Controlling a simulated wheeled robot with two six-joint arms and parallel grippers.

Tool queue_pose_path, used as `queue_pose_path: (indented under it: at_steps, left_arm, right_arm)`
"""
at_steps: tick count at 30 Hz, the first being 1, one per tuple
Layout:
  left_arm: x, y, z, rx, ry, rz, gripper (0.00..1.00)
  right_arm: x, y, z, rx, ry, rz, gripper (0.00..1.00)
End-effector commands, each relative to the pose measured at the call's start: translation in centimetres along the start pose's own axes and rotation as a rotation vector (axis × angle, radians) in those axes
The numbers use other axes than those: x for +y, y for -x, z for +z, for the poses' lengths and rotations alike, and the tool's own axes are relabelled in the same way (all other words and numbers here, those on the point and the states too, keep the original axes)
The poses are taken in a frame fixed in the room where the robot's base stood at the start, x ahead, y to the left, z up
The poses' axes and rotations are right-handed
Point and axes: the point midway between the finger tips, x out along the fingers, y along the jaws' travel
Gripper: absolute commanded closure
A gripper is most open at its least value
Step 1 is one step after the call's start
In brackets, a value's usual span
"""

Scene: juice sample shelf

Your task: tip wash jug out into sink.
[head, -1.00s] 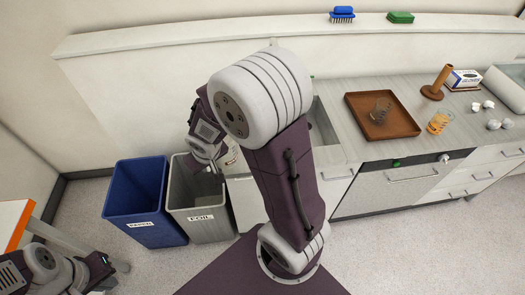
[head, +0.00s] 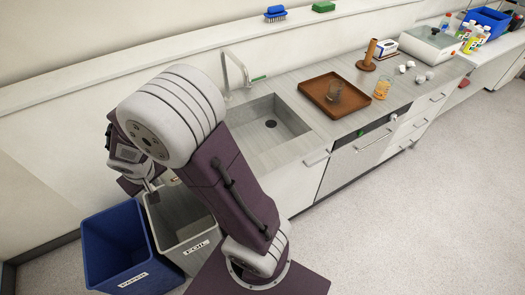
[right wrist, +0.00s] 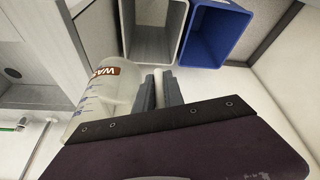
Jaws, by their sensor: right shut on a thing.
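The wash jug (right wrist: 100,98) is translucent, with a brown label reading "WAS" and blue marks on its side. In the right wrist view my right gripper (right wrist: 160,86) is shut on its pale handle, and the jug's body is left of the fingers. In the head view my right gripper (head: 150,186) is low at the left, near the bins, and my arm hides most of the jug. The grey sink (head: 290,122) is set in the counter, right of my arm, with a dark drain. The sink also shows at the left edge of the right wrist view (right wrist: 42,75). My left gripper is out of view.
A blue bin (head: 118,245) and a grey bin labelled "FOIL" (head: 183,228) stand left of the cabinet. A tap (head: 238,68) rises behind the sink. A brown tray (head: 318,92) with a glass is to its right. A ledge with brushes runs behind.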

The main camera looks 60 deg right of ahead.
Motion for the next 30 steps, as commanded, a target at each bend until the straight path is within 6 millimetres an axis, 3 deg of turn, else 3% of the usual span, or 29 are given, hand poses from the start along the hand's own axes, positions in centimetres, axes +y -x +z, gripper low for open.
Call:
queue_pose_path:
  at_steps: [8,13,18,21,25,30]
  left_arm:
    - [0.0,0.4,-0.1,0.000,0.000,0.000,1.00]
    - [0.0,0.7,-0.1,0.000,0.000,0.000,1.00]
    - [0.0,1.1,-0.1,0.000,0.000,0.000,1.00]
    - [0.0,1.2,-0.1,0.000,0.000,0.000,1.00]
    - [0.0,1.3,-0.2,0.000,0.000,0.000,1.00]
    - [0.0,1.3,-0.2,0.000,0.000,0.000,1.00]
  right_arm:
    - [5.6,-1.8,-5.4,-0.011,-0.219,0.091,1.00]
    - [12.4,-3.8,-7.6,-0.021,-0.397,0.165,1.00]
    - [20.1,-6.0,-7.2,-0.031,-0.548,0.228,1.00]
    - [23.3,-7.0,-5.8,-0.035,-0.610,0.254,1.00]
    - [25.4,-7.7,-4.0,-0.037,-0.660,0.275,1.00]
    - [26.4,-7.7,-3.4,-0.034,-0.682,0.284,1.00]
